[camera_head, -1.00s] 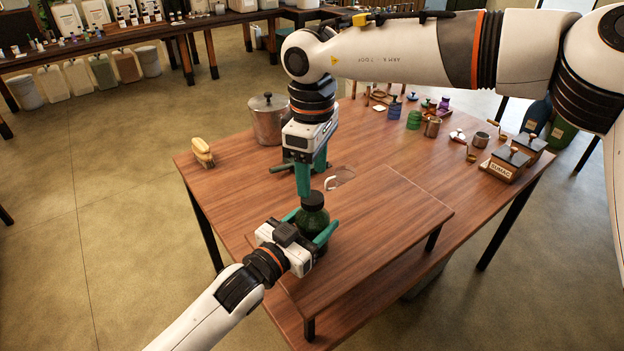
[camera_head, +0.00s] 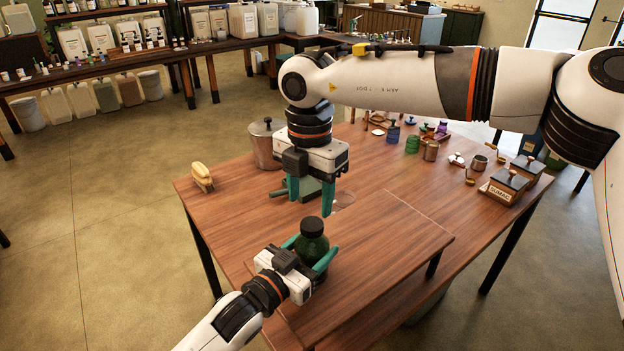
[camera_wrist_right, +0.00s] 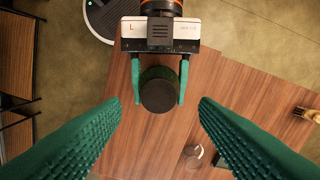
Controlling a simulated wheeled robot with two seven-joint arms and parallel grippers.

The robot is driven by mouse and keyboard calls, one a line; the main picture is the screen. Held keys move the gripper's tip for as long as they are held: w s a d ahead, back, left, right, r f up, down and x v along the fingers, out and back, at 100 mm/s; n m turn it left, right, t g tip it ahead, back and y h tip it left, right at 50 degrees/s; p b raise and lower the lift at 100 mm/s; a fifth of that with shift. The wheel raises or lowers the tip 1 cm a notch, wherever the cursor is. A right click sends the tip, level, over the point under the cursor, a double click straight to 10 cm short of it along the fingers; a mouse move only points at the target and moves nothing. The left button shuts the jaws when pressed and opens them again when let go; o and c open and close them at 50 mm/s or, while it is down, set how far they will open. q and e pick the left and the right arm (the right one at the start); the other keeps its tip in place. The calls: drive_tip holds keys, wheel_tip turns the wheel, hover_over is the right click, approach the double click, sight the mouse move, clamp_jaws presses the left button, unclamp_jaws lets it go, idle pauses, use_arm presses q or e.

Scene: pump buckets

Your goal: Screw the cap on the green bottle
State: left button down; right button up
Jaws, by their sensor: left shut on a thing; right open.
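The green bottle (camera_head: 312,247) stands upright at the near left part of the table. Its black cap (camera_head: 312,226) sits on top; I cannot tell how tightly it is screwed. My left gripper (camera_head: 308,251) is shut around the bottle's body from the near side. My right gripper (camera_head: 310,206) points down above the cap, open and empty. In the right wrist view the cap (camera_wrist_right: 161,94) lies between the spread fingers of my right gripper (camera_wrist_right: 160,108), slightly toward the top of the picture. The bottle's body is mostly hidden under the cap there.
The wooden table (camera_head: 390,240) is clear to the right of the bottle. Behind my right gripper are a metal pot (camera_head: 265,147), a dark green object (camera_head: 308,187) and a clear glass item (camera_head: 343,200).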

drive_tip(key=n, duration=0.6)
drive_tip(key=shift+r+n, duration=0.2)
drive_tip(key=shift+n, duration=0.1)
drive_tip(key=n, duration=0.3)
drive_tip(key=shift+r+n, duration=0.1)
drive_tip(key=shift+n, duration=0.3)
drive_tip(key=n, duration=0.4)
drive_tip(key=shift+r, duration=0.15)
drive_tip(key=n, duration=0.6)
drive_tip(key=shift+r, duration=0.15)
drive_tip(key=n, duration=0.4)
drive_tip(key=shift+r+n, duration=0.15)
drive_tip(key=shift+n, duration=0.15)
drive_tip(key=n, duration=0.6)
drive_tip(key=shift+r, duration=0.2)
drive_tip(key=n, duration=0.5)
drive_tip(key=shift+d+r+n, duration=0.1)
drive_tip(key=shift+r+n, duration=0.05)
drive_tip(key=shift+n, duration=0.25)
drive_tip(key=n, duration=0.4)
drive_tip(key=shift+w+r+n, duration=0.1)
drive_tip(key=shift+r+n, duration=0.05)
drive_tip(key=shift+n, duration=0.25)
